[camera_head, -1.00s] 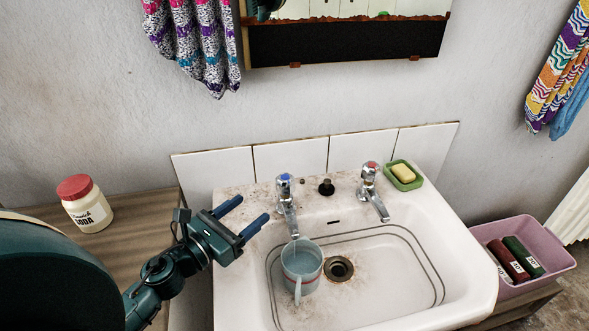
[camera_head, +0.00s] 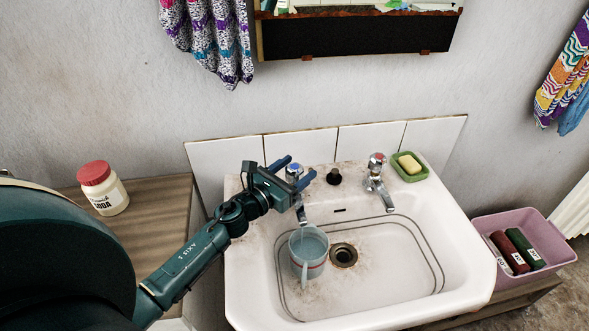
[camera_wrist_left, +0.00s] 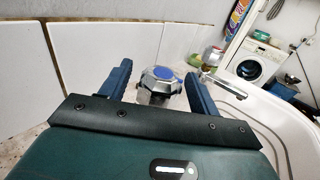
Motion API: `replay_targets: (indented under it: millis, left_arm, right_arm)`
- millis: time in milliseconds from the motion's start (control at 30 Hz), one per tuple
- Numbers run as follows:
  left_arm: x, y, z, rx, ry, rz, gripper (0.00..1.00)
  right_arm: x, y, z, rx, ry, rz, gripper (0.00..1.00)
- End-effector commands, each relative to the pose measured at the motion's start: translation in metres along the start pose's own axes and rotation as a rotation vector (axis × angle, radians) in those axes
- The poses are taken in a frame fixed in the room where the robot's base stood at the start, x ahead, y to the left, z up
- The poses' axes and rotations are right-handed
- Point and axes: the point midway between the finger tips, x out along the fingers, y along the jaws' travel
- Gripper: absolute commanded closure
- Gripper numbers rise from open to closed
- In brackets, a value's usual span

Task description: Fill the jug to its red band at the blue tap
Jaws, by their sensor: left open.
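The blue tap (camera_head: 294,170) stands at the back left of the sink; its blue-capped knob also shows in the left wrist view (camera_wrist_left: 162,76). My left gripper (camera_head: 302,165) is open, with a finger on either side of the knob; in the wrist view gaps show between knob and fingers. The jug (camera_head: 308,262), pale and see-through with a red band, stands upright in the basin under the spout, handle toward me. A thin stream seems to run from the spout into it. Water shows inside; its exact level against the band is hard to tell. My right gripper is not in view.
The red-capped tap (camera_head: 376,172) stands to the right, with a black plug (camera_head: 334,177) between the taps. A green soap dish (camera_head: 411,169) sits at the back right corner. The drain (camera_head: 344,256) lies right of the jug. A soda jar (camera_head: 103,190) stands on the left counter.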

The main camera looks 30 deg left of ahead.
Motion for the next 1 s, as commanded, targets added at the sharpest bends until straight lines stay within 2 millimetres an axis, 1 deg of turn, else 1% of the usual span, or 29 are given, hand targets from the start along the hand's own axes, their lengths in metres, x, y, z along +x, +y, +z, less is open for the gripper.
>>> replay_targets:
  millis: [167, 700, 733, 867, 1000]
  left_arm:
    - [0.0, 0.0, 0.0, 0.0, 0.0, 0.0, 0.38]
    - [0.0, 0.0, 0.0, 0.0, 0.0, 0.0, 0.82]
    - [0.0, 0.0, 0.0, 0.0, 0.0, -0.001, 0.83]
    - [0.0, 0.0, -0.002, 0.003, -0.002, -0.025, 0.83]
    - [0.0, 0.001, -0.006, 0.01, -0.002, -0.125, 0.83]
  right_arm:
    - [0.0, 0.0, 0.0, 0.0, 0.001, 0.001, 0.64]
    - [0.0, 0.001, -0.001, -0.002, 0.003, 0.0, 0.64]
    - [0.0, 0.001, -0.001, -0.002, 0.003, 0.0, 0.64]
    - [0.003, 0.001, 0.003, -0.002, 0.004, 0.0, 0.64]
    - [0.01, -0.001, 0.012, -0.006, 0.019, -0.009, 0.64]
